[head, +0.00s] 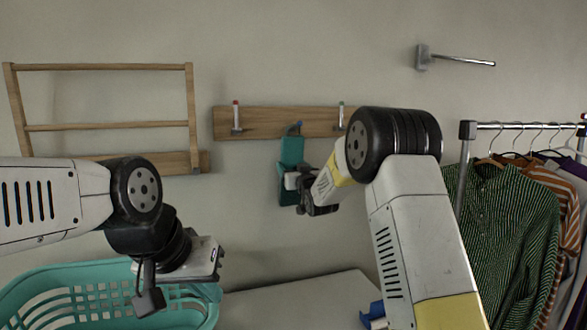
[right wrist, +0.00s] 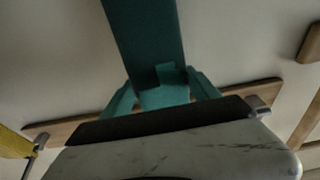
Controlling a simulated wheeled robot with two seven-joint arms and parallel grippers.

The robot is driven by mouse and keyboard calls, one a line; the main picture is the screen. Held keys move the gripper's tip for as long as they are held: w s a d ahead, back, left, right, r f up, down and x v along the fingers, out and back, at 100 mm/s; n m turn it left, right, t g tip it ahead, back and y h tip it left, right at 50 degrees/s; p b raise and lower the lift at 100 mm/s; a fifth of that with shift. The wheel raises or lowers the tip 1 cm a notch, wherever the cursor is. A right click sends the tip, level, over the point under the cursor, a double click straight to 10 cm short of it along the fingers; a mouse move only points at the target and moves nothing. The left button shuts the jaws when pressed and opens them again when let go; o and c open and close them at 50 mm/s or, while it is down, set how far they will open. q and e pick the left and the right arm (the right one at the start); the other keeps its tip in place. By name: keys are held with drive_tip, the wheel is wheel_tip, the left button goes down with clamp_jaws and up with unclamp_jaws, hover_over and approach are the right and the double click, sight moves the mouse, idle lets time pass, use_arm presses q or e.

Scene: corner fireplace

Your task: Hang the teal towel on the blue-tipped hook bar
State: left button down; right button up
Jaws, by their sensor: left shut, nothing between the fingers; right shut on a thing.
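The teal towel (head: 291,152) hangs as a narrow strip in front of the wooden hook board (head: 262,121) on the wall. Its top is just below the blue-tipped hook (head: 297,127), the middle one; I cannot tell whether the towel touches or loops over it. My right gripper (head: 291,182) is shut on the towel at its lower part. The towel (right wrist: 145,40) also fills the upper middle of the right wrist view, with folds near the gripper. My left gripper (head: 217,264) is shut and empty over the teal basket's right side.
A red-tipped hook (head: 236,116) and a green-tipped hook (head: 341,116) flank the blue one. A wooden rack (head: 110,127) is on the left wall, a metal arm (head: 455,59) upper right. A teal basket (head: 60,285) stands lower left, a clothes rail (head: 465,150) with garments right.

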drive_tip(key=o, duration=1.6)
drive_tip(key=shift+s, duration=0.1)
drive_tip(key=s+d+f+m+g+h, duration=0.1)
drive_tip(key=s+d+g+h, duration=0.1)
drive_tip(key=s+d, duration=0.6)
drive_tip(key=s+d+m+g+h, duration=0.1)
drive_tip(key=s+d+g, duration=0.2)
drive_tip(key=s, duration=0.8)
drive_tip(key=s+d+f+g, duration=0.1)
drive_tip(key=s+f+g, duration=0.1)
drive_tip(key=s, duration=0.8)
drive_tip(key=s+d+f+g, duration=0.2)
drive_tip(key=s+f+g, duration=0.1)
drive_tip(key=s, duration=0.8)
drive_tip(key=s+d+f+m+g+h, duration=0.1)
drive_tip(key=s+f, duration=0.3)
drive_tip(key=s, duration=0.6)
drive_tip(key=shift+s+d+f+g, duration=0.15)
drive_tip(key=shift+s+f+g, duration=0.1)
drive_tip(key=shift+g, duration=0.65)
drive_tip(key=shift+r, duration=0.1)
